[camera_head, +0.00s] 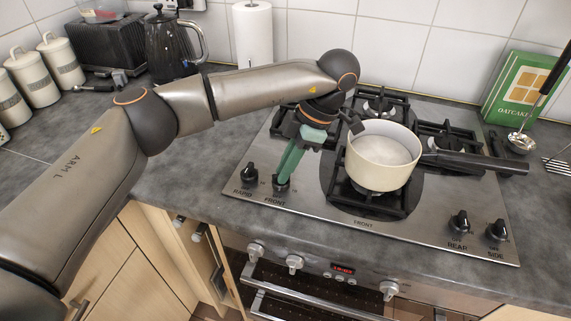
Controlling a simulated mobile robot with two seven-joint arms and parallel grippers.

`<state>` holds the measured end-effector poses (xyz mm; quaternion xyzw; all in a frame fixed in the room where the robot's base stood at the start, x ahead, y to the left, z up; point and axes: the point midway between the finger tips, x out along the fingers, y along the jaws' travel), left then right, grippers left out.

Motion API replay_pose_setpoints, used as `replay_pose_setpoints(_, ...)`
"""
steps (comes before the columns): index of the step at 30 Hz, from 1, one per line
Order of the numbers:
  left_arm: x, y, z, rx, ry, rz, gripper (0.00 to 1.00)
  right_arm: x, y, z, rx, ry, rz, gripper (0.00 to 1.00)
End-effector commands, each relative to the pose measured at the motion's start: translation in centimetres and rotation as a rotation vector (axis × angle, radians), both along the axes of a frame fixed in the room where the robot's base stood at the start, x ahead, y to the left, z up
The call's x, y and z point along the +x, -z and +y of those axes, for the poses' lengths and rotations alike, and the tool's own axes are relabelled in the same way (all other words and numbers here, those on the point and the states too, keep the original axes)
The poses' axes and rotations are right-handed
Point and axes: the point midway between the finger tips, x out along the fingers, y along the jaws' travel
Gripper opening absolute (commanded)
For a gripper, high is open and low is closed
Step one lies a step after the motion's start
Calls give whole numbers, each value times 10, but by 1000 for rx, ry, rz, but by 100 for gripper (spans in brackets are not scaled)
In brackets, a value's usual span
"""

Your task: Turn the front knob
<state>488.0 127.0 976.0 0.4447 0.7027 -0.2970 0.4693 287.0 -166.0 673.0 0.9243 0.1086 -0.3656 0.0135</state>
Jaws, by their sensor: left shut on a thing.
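The front knob (281,185) is a small black knob on the left front of the steel hob (330,215), with the label FRONT below it. My left gripper (284,178) reaches down from above with its green fingers and is shut on the front knob. The fingers hide the upper part of the knob, so its pointer cannot be read. The black RAPID knob (249,174) stands just to the left of it. My right gripper is not in view.
A cream saucepan (383,160) stands on the front burner, right of my left gripper, its dark handle pointing right. The rear knob (458,222) and side knob (496,231) are at the hob's right front. A kettle (168,45) and paper roll (252,35) stand behind my arm.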

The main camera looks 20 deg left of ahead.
Motion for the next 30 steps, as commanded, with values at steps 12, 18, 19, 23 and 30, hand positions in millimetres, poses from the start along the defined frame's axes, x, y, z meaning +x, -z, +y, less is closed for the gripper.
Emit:
replay_pose_setpoints(12,2,-1,1,0,-251,1,0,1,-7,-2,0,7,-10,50)
replay_pose_setpoints(18,2,0,1,0,-297,-1,0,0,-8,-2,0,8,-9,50)
replay_pose_setpoints(19,2,0,1,-1,-301,-1,0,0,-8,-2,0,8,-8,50)
replay_pose_setpoints(23,3,0,1,0,-310,-1,0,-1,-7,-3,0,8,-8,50)
replay_pose_setpoints(30,3,0,1,0,-310,-1,0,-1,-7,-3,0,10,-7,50)
